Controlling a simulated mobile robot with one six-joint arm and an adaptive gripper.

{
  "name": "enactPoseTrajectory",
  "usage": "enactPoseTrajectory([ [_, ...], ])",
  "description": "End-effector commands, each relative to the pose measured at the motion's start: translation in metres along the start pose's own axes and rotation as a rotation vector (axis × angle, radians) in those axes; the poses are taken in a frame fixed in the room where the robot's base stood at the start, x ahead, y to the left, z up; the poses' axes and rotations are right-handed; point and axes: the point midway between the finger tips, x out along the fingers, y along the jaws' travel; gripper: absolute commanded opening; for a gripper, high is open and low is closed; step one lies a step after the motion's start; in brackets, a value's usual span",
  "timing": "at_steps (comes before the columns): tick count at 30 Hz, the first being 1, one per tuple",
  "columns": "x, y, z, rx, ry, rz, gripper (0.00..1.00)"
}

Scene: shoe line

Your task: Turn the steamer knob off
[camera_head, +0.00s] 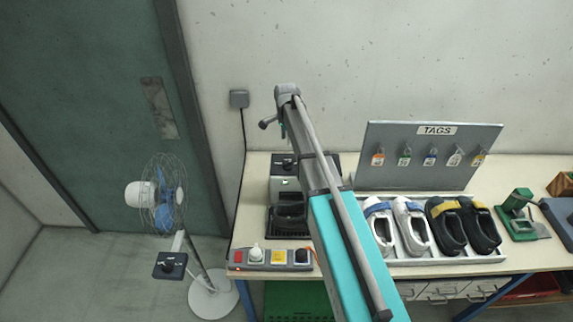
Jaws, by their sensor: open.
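The steamer (285,184) appears to be the grey box at the left end of the bench, with a dark tray and a dark shoe-like shape at its front. A small black control (284,161), possibly its knob, sits on top. Its setting is too small to read. My teal and grey arm rises from the bottom of the view across the bench, just right of the steamer, and covers part of its right side. I cannot make out my gripper or its fingertips.
A power strip (268,267) with plugs lies at the bench's front edge. A shoe tray (474,259) holds white and black shoes, before a TAGS board (430,175). A fan (165,196) and its stand with a black box (169,265) stand left of the bench.

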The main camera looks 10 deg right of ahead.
Motion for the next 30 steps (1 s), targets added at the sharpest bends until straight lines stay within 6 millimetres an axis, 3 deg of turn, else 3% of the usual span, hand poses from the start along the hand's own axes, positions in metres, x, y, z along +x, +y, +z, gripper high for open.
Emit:
enactPoseTrajectory([
  [30,0.081,0.000,0.000,0.000,0.000,0.000,0.51],
])
